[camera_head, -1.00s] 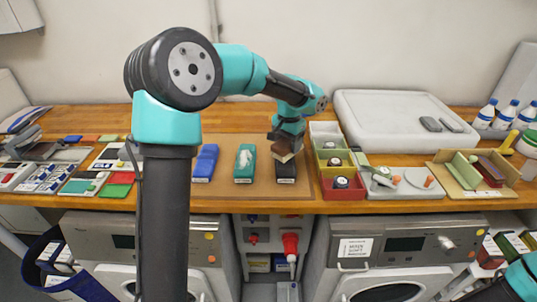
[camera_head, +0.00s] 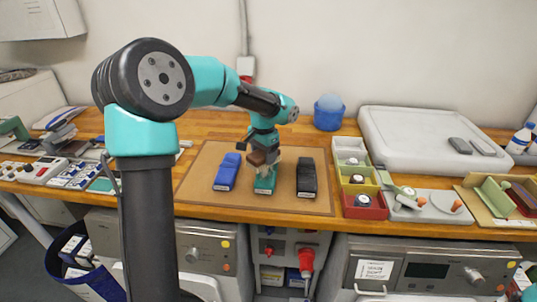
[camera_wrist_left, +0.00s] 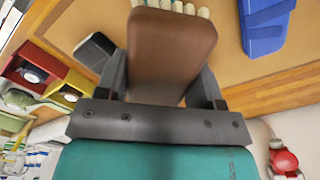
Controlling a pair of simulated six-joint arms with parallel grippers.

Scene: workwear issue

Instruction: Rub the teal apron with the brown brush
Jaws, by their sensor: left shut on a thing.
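The teal apron (camera_head: 265,186) is a folded bundle on the brown mat (camera_head: 222,203), between the blue apron (camera_head: 227,172) and the black apron (camera_head: 306,178). My left gripper (camera_head: 264,152) is over the teal apron, shut on the brown brush (camera_head: 259,159). In the left wrist view the brown brush (camera_wrist_left: 170,45) sits between the fingers, its pale bristles at the far end. There the brush hides the teal apron. I cannot tell whether the bristles touch the cloth. My right gripper is out of view.
Right of the mat stands a bin with white, yellow and red compartments (camera_head: 362,209) holding small round items. A blue tub (camera_head: 328,113) stands behind. A big pale case (camera_head: 430,135) is at back right. Machines stand under the counter's front edge.

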